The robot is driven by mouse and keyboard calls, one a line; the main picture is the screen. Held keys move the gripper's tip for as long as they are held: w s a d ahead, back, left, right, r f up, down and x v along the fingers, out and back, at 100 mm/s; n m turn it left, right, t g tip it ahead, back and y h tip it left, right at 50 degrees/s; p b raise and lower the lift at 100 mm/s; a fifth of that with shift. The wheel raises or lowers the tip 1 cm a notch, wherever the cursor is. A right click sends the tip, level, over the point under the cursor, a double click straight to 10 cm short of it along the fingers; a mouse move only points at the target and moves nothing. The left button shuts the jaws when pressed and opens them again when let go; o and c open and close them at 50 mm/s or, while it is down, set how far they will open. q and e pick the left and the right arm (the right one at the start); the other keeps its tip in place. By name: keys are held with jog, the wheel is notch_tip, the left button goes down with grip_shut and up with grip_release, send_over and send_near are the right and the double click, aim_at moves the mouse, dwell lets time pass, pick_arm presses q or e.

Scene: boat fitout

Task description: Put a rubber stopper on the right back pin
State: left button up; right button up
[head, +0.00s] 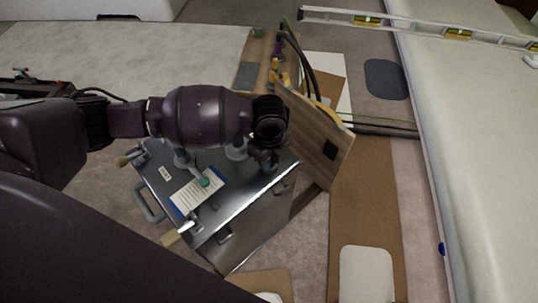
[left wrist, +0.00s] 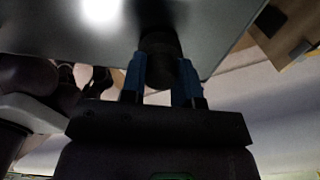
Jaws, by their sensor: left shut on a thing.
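My left gripper (head: 266,157) points down over the right corner of a shiny metal box (head: 238,205). In the left wrist view the gripper (left wrist: 162,78) has blue fingers shut on a dark round rubber stopper (left wrist: 160,48). The stopper is right at the metal surface (left wrist: 75,32), close to its edge; I cannot tell if it touches. The right back pin cannot be made out; the gripper and stopper cover that corner. My right gripper is not in view.
On the box lie a blue-edged paper (head: 195,195) and a small green item (head: 204,182). Wooden-tipped handles (head: 172,238) stick out from it. A tilted wooden board (head: 318,140) with hoses behind stands close to the right of the gripper. A level (head: 410,25) lies at the back.

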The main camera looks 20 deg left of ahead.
pick_arm(q)
jog(key=o, duration=1.5)
jog(key=shift+o, duration=0.2)
jog(key=shift+w+r+p, duration=0.1)
jog(key=shift+r+p, duration=1)
jog(key=shift+r, duration=0.85)
jog(key=shift+r+p, duration=1.35)
jog(key=shift+r, duration=1)
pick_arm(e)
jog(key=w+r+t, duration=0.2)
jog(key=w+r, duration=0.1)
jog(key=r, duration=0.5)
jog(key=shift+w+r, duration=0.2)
